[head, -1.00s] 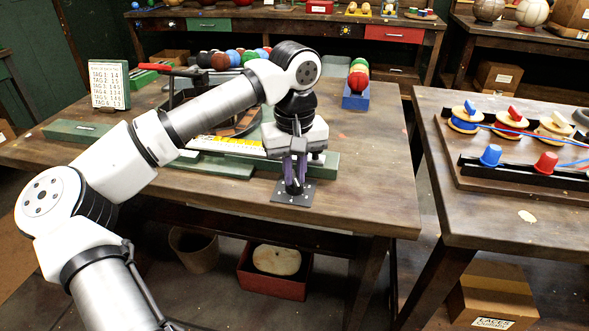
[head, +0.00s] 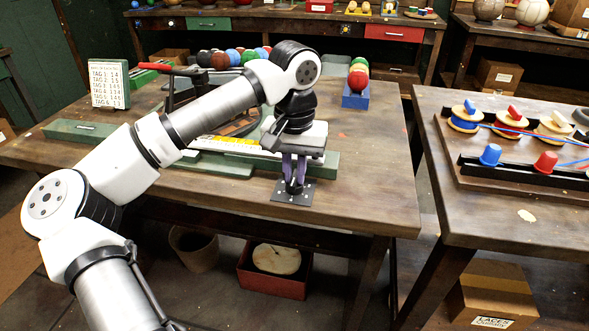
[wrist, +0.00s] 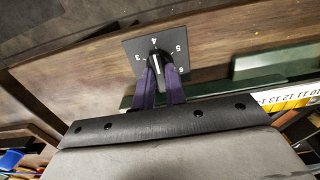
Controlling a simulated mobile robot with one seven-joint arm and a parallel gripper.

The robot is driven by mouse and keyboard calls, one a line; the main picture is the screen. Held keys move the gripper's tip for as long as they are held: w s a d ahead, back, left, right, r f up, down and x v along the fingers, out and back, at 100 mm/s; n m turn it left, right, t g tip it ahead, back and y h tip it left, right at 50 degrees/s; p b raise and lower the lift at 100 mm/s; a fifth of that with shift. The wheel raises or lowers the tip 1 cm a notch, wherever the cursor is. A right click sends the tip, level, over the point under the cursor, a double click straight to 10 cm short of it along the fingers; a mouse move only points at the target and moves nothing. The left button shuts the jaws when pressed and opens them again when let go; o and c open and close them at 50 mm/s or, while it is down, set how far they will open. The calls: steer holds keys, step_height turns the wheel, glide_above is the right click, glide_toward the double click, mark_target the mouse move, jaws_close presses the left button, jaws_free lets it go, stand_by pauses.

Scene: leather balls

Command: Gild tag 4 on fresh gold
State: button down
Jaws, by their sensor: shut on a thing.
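My gripper (head: 294,189) has its purple fingers closed around a black dial knob (wrist: 155,62) near the table's front edge. The knob sits on a dark square plate (wrist: 133,50) with white numbers; 3, 4, 5 and 6 can be read. A white line on the knob points at or close to the 4. The plate also shows in the head view (head: 281,196), under the fingers. A white card (head: 109,84) with lines of tag numbers stands at the table's left; its small print is hard to read.
A numbered yellow and white scale (wrist: 285,103) lies along a green rail (head: 225,166) behind the dial. Several coloured balls (head: 220,61) sit at the table's back. A blue stand (head: 355,100) holds more balls. The table's right part is clear. A second table (head: 480,215) is across a gap.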

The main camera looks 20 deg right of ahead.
mark_target(295, 177)
steer(key=c, duration=1.4)
jaws_free()
steer(key=shift+c, duration=0.2)
step_height(295, 177, up, 14)
steer(key=shift+f, duration=0.1)
